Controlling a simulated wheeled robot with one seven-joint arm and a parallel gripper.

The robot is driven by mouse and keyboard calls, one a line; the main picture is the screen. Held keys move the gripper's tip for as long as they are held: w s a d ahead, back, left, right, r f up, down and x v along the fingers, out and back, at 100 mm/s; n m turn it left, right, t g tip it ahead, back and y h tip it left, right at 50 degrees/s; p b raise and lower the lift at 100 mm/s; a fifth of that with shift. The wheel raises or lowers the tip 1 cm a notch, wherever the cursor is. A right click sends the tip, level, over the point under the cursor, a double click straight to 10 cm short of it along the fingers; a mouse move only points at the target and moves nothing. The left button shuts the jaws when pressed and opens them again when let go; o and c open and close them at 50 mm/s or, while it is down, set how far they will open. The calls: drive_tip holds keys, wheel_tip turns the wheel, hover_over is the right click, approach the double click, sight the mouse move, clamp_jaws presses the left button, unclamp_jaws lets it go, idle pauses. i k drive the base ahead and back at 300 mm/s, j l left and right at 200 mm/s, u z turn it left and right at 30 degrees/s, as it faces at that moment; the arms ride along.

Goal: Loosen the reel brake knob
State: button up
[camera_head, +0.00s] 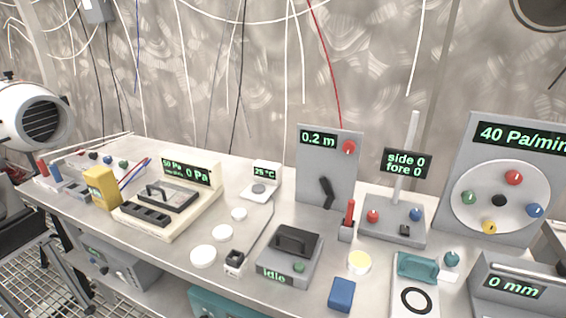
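An upright grey panel (313,165) stands on the bench right of the middle, with a green readout of "0.2 m". A round red knob (348,147) sits at its upper right. A black crank-like handle (326,192) is lower on the same panel. No label names the reel brake; the red knob on this panel looks the likeliest, but I cannot tell for certain, nor whether it is tight or loose. My gripper is not in view, and nothing touches the panel's knob or handle.
A red upright handle (349,216) stands close before the panel's right side. A grey box reading "Idle" (268,272) is in front. A stand with a post (404,165) and a large dial panel (463,148) are to the right. Wires hang behind. White discs (222,233) lie left.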

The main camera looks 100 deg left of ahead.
sight(348, 147)
drive_tip(key=u, duration=2.15)
